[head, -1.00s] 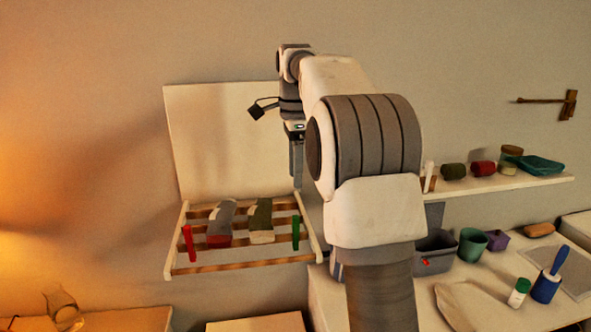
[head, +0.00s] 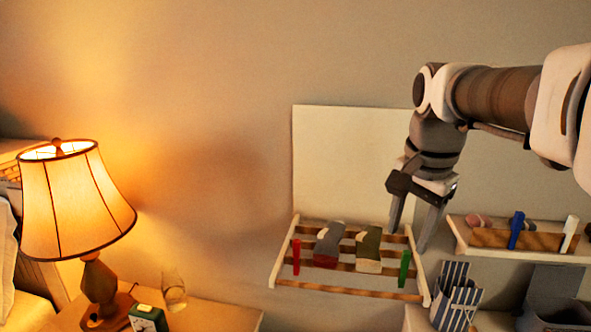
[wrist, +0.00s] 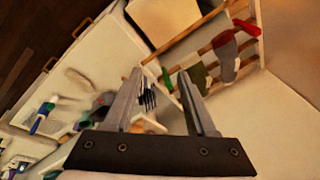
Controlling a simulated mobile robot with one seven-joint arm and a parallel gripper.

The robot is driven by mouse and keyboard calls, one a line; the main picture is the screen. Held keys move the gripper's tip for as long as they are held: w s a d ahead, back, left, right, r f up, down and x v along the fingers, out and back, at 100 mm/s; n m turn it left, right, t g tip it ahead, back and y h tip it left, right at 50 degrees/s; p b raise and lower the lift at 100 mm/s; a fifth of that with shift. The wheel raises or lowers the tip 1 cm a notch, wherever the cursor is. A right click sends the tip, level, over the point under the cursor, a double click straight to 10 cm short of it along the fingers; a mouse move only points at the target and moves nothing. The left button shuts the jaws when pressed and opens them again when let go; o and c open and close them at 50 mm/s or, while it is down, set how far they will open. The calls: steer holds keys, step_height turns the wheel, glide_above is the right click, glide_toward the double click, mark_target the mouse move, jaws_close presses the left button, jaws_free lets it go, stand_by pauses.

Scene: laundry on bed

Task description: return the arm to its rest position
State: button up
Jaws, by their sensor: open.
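My gripper (head: 411,224) is open in the head view, with its fingers pointing down in front of the right side of the wall rack (head: 276,262). In the wrist view my gripper (wrist: 160,85) shows two spread fingers with nothing held between them. My arm reaches in from the right edge of the head view, raised above the shelf. On the rack lie a grey and red cloth item (head: 328,245) and a green and cream one (head: 369,250), with a red clip (head: 296,256) and a green clip (head: 405,268) beside them.
A lit lamp (head: 75,205) and a green clock (head: 148,318) stand at the left. A wall shelf (head: 520,252) with a blue peg (head: 516,230) is at the right. A striped box (head: 455,295) stands below it. The wall left of the rack is clear.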

steer(key=s+a+f+n+t, duration=0.1)
steer(key=s+a+f+n, duration=0.1)
steer(key=s+f+n, duration=0.2)
steer(key=s+a+f+n+t, duration=0.1)
steer(key=s+f+n, duration=0.4)
steer(key=s, duration=0.6)
steer(key=shift+s+a+n+t, duration=0.25)
steer(key=shift+a+n+t, duration=0.15)
steer(key=shift+a+n, duration=0.25)
steer(key=shift+d+f, duration=0.1)
